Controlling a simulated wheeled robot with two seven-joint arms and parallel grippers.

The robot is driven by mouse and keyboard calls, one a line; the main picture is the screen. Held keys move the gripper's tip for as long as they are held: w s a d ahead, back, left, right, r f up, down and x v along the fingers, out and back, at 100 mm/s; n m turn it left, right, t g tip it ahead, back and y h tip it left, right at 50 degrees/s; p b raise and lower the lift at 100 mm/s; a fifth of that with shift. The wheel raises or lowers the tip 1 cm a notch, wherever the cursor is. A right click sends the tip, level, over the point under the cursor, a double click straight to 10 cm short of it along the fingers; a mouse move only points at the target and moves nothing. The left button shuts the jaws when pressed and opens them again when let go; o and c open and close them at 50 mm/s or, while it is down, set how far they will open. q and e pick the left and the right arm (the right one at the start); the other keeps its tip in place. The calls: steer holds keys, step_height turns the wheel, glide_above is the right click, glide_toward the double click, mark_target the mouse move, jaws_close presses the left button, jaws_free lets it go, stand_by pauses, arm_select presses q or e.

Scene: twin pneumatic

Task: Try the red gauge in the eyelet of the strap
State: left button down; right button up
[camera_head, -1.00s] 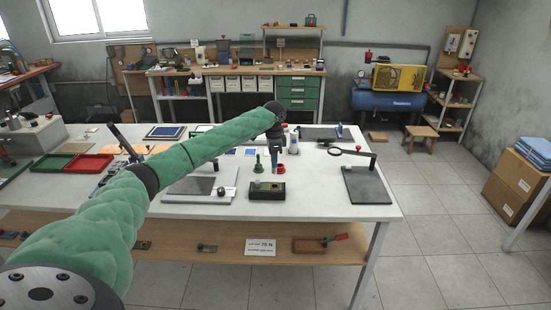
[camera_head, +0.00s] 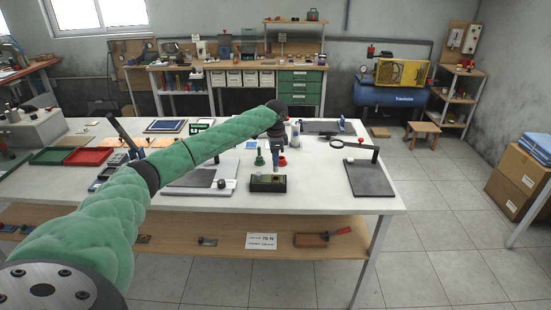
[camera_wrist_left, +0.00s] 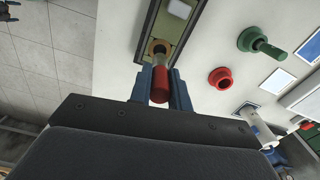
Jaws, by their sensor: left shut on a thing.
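My left gripper (camera_head: 276,160) hangs above the dark block (camera_head: 268,184) near the table's front edge. In the left wrist view its blue fingers (camera_wrist_left: 160,88) are shut on the red gauge (camera_wrist_left: 160,82). The gauge's grey end points at a brass-coloured socket (camera_wrist_left: 158,48) in the block; I cannot tell whether it is inside or just above. The strap (camera_head: 352,147) stands out level to the left from a post on a dark plate (camera_head: 370,179), and its ring-shaped eyelet (camera_head: 336,144) is at the free end, right of the gripper. My right gripper is not in view.
Close behind the block are a green flanged piece (camera_head: 259,158) and a red flanged piece (camera_head: 282,161). A grey plate with a white bar (camera_head: 200,185) lies to the left. A dark mat (camera_head: 322,127) lies behind the eyelet. Bare white tabletop lies between block and dark plate.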

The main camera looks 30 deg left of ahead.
mark_target(276, 171)
arm_select(q)
steer(key=shift+f+b, duration=0.45)
steer(key=shift+f, duration=1.05)
steer(key=shift+p, duration=0.7)
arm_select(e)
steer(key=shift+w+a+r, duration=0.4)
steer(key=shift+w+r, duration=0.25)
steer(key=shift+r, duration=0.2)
